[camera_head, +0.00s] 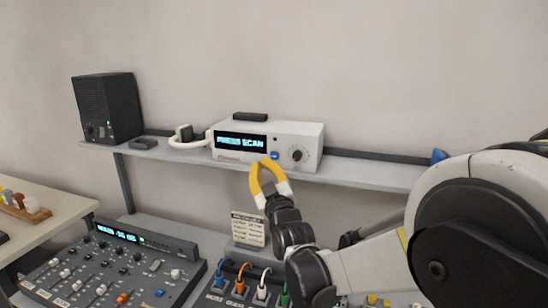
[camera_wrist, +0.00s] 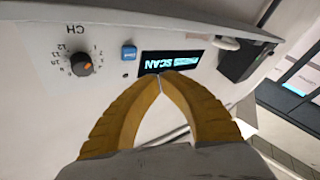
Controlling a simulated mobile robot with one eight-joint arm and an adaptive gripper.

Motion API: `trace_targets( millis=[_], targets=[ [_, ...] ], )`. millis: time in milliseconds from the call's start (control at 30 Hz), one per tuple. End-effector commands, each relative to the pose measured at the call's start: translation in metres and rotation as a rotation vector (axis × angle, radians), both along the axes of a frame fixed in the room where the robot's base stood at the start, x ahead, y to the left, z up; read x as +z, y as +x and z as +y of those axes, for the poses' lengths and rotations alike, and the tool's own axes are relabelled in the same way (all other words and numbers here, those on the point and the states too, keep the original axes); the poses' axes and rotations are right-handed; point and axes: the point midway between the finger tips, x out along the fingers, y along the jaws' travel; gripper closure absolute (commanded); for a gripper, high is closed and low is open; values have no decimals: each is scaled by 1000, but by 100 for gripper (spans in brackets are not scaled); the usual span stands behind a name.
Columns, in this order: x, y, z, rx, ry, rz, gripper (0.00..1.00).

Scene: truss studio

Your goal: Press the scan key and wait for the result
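A white scanner unit (camera_head: 312,140) stands on the wall shelf, its lit display (camera_head: 240,141) reading "PRESS SCAN". The blue scan key (camera_head: 275,155) is on its front, between the display and a dark knob (camera_head: 297,155). In the wrist view the unit appears upside down, with the blue key (camera_wrist: 128,52) beside the display (camera_wrist: 170,61). My gripper (camera_head: 265,161) has yellow fingers, their tips together and nothing between them. In the wrist view the fingertips (camera_wrist: 160,76) overlap the display's edge, offset to the right of the key. I see no contact with the key.
A black speaker (camera_head: 107,107) and a white cable (camera_head: 186,143) are left of the unit on the shelf (camera_head: 370,174). Below are a mixing console (camera_head: 110,265), a small label card (camera_head: 248,229) and several coloured plugs (camera_head: 240,280). A side table (camera_head: 45,230) is at left.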

Motion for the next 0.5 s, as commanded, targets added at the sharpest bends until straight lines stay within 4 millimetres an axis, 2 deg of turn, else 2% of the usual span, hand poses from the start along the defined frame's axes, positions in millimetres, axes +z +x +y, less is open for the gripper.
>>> trace_targets(
  millis=[200, 500],
  targets=[
    [0, 26, -11, -1, 0, 1, 100],
    [0, 40, -17, 0, 0, 0, 100]
  ],
)
